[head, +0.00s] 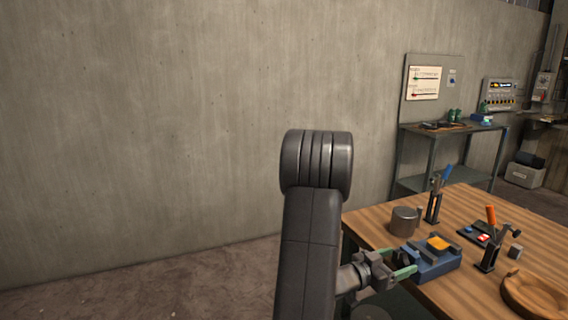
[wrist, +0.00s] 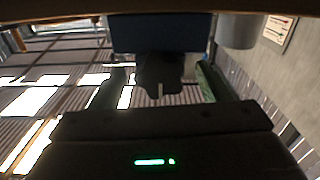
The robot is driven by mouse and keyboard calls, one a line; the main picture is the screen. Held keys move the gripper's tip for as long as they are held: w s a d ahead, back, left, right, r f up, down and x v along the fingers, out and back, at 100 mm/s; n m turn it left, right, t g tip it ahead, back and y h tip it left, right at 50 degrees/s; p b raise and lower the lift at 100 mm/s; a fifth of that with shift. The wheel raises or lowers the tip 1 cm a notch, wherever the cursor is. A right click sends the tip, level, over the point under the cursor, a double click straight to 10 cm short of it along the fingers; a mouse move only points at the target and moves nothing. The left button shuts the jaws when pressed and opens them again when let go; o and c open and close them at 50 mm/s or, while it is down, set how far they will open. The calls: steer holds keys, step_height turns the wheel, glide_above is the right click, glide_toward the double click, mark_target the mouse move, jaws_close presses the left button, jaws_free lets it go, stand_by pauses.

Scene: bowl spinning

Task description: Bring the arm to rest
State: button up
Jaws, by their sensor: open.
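My arm (head: 312,235) stands upright in the middle of the head view, its lower part bent right toward the wooden table (head: 455,285). My gripper (head: 403,260) is at the table's near left edge, green fingers apart and pointing right. The fixture fills the upper middle of the wrist view (wrist: 150,32). I cannot tell whether the fingers touch it.
A grey metal cup (head: 404,222) stands just behind the fixture. The floor on the left (head: 150,290) is clear.

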steer(key=m+b, duration=0.2)
steer(key=m, duration=0.2)
steer(key=shift+f+b, duration=0.2)
steer(key=shift+b, duration=0.2)
steer(key=m+b, duration=0.3)
steer(key=m, duration=0.1)
steer(key=shift+w, duration=0.1)
steer(key=m+b, duration=0.3)
steer(key=m, duration=0.2)
steer(key=shift+b, duration=0.35)
steer(key=shift+r+m+b, duration=0.2)
steer(key=shift+m+b, duration=0.55)
steer(key=shift+m, duration=0.75)
steer(key=shift+r, duration=0.1)
